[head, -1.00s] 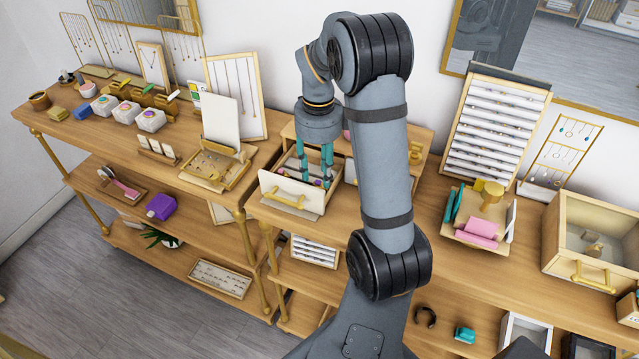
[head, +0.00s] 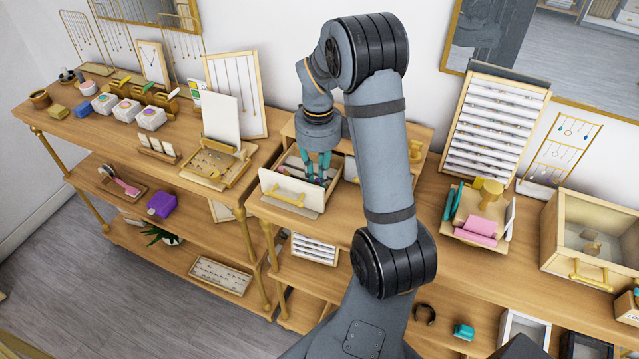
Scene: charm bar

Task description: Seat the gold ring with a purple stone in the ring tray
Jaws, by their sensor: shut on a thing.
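My gripper (head: 317,180) has its teal fingers down inside an open wooden drawer (head: 292,197) with a cream front. The fingers are close together on a small thing with a purple spot at the tips. It appears to be the gold ring with a purple stone, but its band is too small and hidden to make out. A tilted wooden ring tray (head: 495,128) with white padded rows stands against the wall to the right, with small rings along some rows. I cannot tell whether this is the task's tray.
A holder with pink and teal pieces (head: 478,229) stands right of my arm. A clear-topped box (head: 597,240) is at far right. A white card stand (head: 222,125) stands left of the drawer. Counter between drawer and holder is partly hidden by my arm.

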